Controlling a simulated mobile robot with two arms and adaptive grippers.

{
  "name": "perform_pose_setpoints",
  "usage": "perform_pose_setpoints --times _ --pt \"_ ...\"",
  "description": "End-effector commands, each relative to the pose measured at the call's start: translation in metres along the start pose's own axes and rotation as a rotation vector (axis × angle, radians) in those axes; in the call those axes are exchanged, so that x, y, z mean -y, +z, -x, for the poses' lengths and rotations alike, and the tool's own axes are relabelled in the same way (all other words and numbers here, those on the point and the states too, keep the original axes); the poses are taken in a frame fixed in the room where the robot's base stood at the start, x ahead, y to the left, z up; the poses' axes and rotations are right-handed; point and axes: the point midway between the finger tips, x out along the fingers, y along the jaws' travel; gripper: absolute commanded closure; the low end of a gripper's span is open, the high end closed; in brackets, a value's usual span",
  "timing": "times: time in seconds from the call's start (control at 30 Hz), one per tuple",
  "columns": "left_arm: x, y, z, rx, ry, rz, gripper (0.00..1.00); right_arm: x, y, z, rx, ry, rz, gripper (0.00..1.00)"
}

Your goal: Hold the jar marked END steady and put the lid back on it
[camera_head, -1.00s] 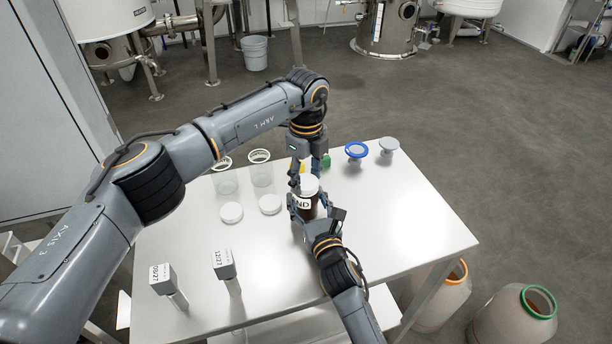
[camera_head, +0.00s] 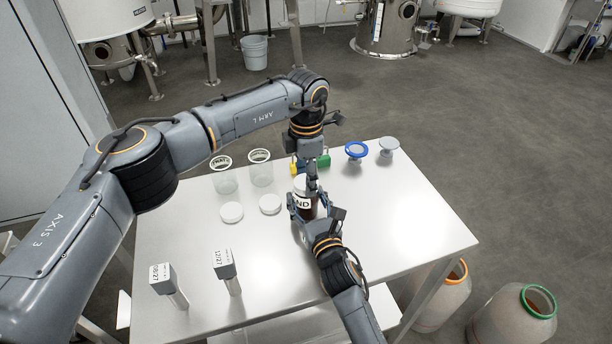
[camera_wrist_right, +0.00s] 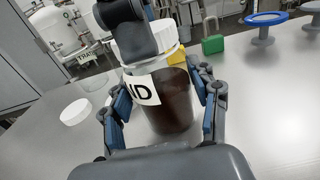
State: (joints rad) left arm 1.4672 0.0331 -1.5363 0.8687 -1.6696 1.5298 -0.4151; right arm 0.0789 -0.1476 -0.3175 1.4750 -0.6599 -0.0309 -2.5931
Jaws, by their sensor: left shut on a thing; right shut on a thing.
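The END jar (camera_head: 307,211), dark brown with a white label, stands upright on the white table. My right gripper (camera_head: 304,208) is shut around its body from the near side; in the right wrist view the blue-padded fingers flank the jar (camera_wrist_right: 172,105). The white lid (camera_head: 299,184) sits level at the jar's mouth; it also shows in the right wrist view (camera_wrist_right: 166,42). I cannot tell whether it is fully tightened. My left gripper (camera_head: 311,186) points down from above and is shut on the lid, hiding part of its top.
Two empty clear jars (camera_head: 225,182) (camera_head: 262,176) and two white lids (camera_head: 231,212) (camera_head: 270,204) are left of the END jar. Date-marked stamps (camera_head: 162,274) (camera_head: 224,264) stand near the front.

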Motion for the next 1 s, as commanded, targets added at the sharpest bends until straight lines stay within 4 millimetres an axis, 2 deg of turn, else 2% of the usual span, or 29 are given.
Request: perform_pose_setpoints --times 0.2,0.3,0.47,0.5,0.6,1.0 --pt "-0.0015 -0.0011 -0.0006 -0.003 0.003 -0.439 0.86 0.0000 0.0002 0.0002 0.001 0.000 -0.001 1.00" --pt "-0.0016 -0.0009 -0.0005 -0.002 0.003 -0.602 0.86 0.0000 0.0002 0.0002 0.001 0.000 -0.001 1.00" --pt "-0.0017 -0.0008 -0.0005 -0.002 0.004 -0.627 0.86 -0.0001 0.0002 0.0002 0.001 0.001 0.000 1.00" --pt "-0.0017 -0.0008 -0.0005 -0.002 0.004 -0.626 0.44 -0.0001 0.0002 0.0002 0.001 0.001 0.000 1.00" --pt "-0.0015 -0.0006 -0.0005 -0.001 0.004 -0.625 0.25 -0.0002 0.0002 0.0002 0.001 0.001 0.000 1.00" --pt "-0.0008 0.0001 0.0044 0.000 0.003 -0.626 0.25 -0.0001 0.0002 0.0001 0.001 0.000 0.000 1.00"
